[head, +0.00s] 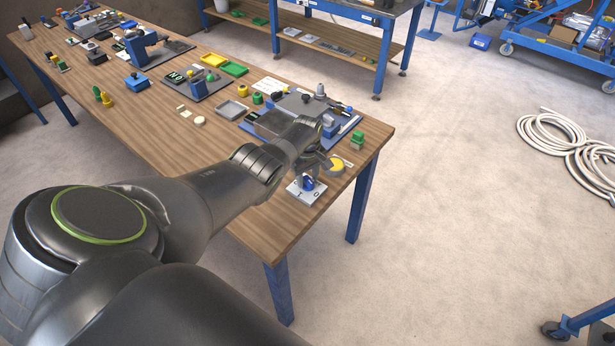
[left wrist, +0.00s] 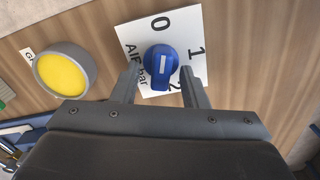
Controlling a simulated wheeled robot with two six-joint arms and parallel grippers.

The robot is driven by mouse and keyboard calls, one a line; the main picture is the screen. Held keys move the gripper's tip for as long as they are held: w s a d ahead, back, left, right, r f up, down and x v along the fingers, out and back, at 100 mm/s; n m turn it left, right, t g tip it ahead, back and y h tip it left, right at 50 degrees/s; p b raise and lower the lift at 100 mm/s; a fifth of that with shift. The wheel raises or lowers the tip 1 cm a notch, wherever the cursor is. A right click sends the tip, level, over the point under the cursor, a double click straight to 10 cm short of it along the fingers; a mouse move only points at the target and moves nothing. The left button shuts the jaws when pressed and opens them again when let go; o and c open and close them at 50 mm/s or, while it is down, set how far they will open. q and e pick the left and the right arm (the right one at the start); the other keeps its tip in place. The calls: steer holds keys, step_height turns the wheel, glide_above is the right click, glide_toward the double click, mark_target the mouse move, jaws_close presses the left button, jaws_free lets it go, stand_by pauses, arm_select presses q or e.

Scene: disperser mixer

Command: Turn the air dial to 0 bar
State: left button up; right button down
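The blue air dial (left wrist: 161,63) sits on a white card marked 0, 1, 2 and "AIR bar" (left wrist: 185,25) in the left wrist view. A short pale line shows on its face; its narrow end points down in the picture, away from the 0. I cannot tell the exact reading. In the head view the dial (head: 308,183) and card (head: 300,195) are at the table's near right corner. My left gripper (left wrist: 161,80) is open, with one finger on each side of the dial; contact is not clear. My right gripper is not in view.
A round yellow button in a grey housing (left wrist: 65,70) sits beside the card, left in the wrist view. The wooden table's edge (head: 340,195) is close by.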

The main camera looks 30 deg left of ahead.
mark_target(307, 178)
arm_select(q)
steer(key=shift+r+p, duration=0.3)
steer(key=shift+r, duration=0.1)
step_height(307, 178, up, 6)
steer(key=shift+f+p, duration=0.25)
steer(key=shift+p, duration=0.7)
step_height(307, 178, up, 11)
steer(key=b, duration=0.1)
steer(key=shift+b, duration=0.35)
